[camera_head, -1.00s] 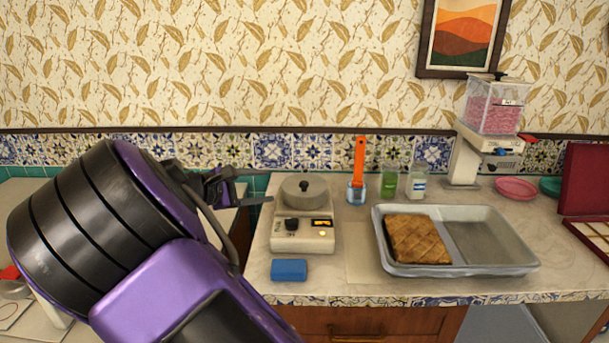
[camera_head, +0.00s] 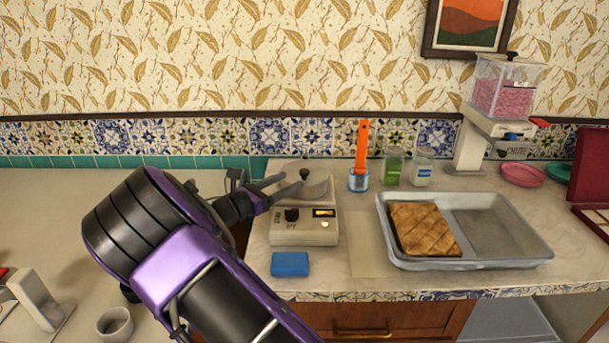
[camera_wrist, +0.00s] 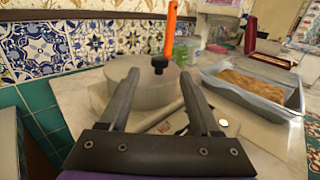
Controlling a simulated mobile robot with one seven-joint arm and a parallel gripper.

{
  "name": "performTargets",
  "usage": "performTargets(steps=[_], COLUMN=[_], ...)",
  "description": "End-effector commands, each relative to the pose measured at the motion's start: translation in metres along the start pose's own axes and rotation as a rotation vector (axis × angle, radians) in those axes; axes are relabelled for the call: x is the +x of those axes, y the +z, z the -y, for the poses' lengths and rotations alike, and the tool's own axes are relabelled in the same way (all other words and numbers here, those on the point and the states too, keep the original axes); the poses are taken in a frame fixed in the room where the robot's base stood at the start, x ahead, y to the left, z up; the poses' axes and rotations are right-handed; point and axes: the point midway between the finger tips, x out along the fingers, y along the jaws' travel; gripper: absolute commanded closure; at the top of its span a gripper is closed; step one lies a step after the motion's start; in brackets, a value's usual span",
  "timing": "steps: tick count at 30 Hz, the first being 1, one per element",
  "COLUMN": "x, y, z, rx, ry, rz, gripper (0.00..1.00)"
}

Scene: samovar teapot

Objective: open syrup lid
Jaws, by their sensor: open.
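A round grey lid (camera_head: 319,181) covers the small pot on the cream warmer (camera_head: 302,230). Its black knob (camera_head: 304,173) stands up from the top, and the knob also shows in the wrist view (camera_wrist: 160,63). The pot's grey side (camera_wrist: 150,95) shows between my fingers in the wrist view. My gripper (camera_head: 291,182) is open and empty, with its fingers pointing toward the lid. In the wrist view (camera_wrist: 159,75) the knob appears between and just beyond the two fingertips. I cannot tell whether a finger touches the lid. My fingers partly hide the pot in the head view.
An orange-handled brush stands in a glass (camera_head: 359,181) right of the warmer, beside a green jar (camera_head: 393,168) and a white-labelled jar (camera_head: 422,171). A metal tray (camera_head: 500,262) holds baklava (camera_head: 422,229). A blue sponge (camera_head: 290,264) lies in front.

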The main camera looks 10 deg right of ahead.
Motion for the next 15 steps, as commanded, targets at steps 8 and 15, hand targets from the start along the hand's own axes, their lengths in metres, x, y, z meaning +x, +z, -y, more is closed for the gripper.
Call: performTargets(steps=[8,15], x=[0.052,0.068], y=[-0.001,-0.001], z=[0.001,0.000], rx=[0.000,0.001], ry=[-0.002,0.000], rz=[0.000,-0.001], gripper=[0.36,0.36])
